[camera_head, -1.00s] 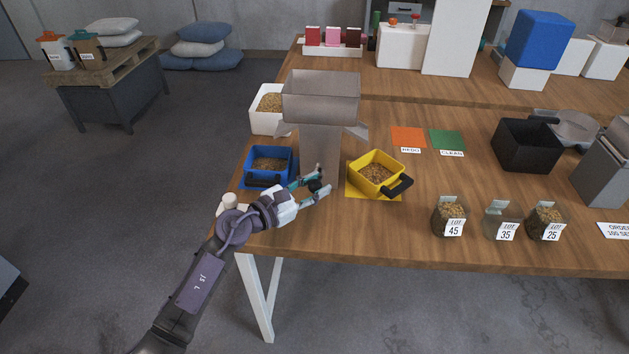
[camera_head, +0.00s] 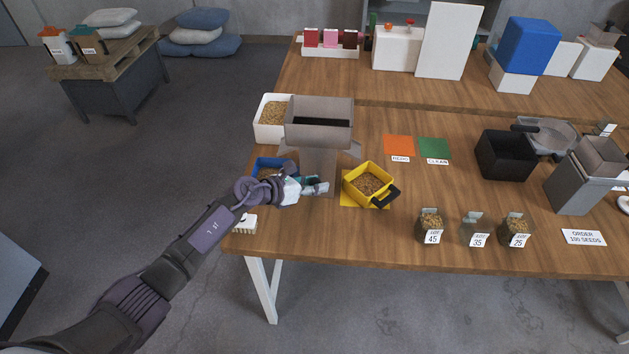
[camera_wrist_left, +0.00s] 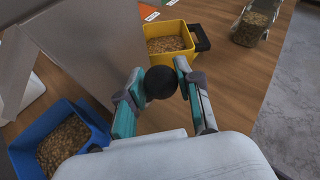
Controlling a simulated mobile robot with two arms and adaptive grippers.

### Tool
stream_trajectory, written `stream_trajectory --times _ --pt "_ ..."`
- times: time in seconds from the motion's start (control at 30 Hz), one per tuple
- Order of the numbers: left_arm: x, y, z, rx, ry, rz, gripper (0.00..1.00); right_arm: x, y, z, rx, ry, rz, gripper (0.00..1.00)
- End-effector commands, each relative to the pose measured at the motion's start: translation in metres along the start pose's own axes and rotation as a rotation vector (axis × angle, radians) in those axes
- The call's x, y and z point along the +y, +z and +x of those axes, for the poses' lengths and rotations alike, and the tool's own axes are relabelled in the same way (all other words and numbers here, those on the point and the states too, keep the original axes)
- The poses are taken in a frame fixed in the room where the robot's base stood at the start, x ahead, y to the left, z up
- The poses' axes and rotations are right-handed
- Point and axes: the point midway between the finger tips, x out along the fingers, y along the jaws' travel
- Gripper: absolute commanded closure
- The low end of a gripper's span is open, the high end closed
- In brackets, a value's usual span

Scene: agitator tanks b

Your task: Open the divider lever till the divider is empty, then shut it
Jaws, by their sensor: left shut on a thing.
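The grey divider (camera_head: 318,126) stands on the left part of the table with its hopper on top. A dark opening shows in the hopper; I see no seeds in it. My left gripper (camera_head: 318,186) is at the divider's front. In the left wrist view, my left gripper (camera_wrist_left: 160,85) is shut on a round black knob, the divider lever's knob (camera_wrist_left: 160,82). A blue bin (camera_wrist_left: 66,142) with seeds is at the divider's left, partly hidden by my arm in the head view. A yellow bin (camera_head: 368,184) with seeds is at its right. My right gripper is not in view.
A white bin (camera_head: 272,118) of seeds stands behind the divider at left. Several labelled jars (camera_head: 431,226) stand near the front edge. Orange and green mats (camera_head: 400,146) and a black bin (camera_head: 503,155) are further right.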

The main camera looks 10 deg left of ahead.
Motion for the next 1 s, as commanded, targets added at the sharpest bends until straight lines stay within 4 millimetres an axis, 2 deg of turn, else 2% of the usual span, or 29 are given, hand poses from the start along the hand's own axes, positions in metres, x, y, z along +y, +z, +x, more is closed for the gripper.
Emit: stream_trajectory --times 0.43,0.47,0.6,0.87,1.0 --pt "-0.0026 -0.0056 0.0017 0.017 -0.010 -0.017 1.00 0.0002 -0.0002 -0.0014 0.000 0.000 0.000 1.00" --pt "-0.0027 -0.0057 0.0017 0.018 -0.010 -0.017 0.62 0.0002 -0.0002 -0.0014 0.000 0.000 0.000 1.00" --pt "-0.0020 -0.0044 0.0015 0.015 -0.008 -0.015 0.40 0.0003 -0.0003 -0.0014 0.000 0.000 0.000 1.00" --pt "-0.0007 -0.0017 0.0009 0.011 -0.005 -0.011 0.40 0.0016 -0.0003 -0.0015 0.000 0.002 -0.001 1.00" --pt "0.0004 -0.0016 -0.0061 0.010 -0.003 -0.009 0.40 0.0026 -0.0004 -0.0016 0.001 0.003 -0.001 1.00"
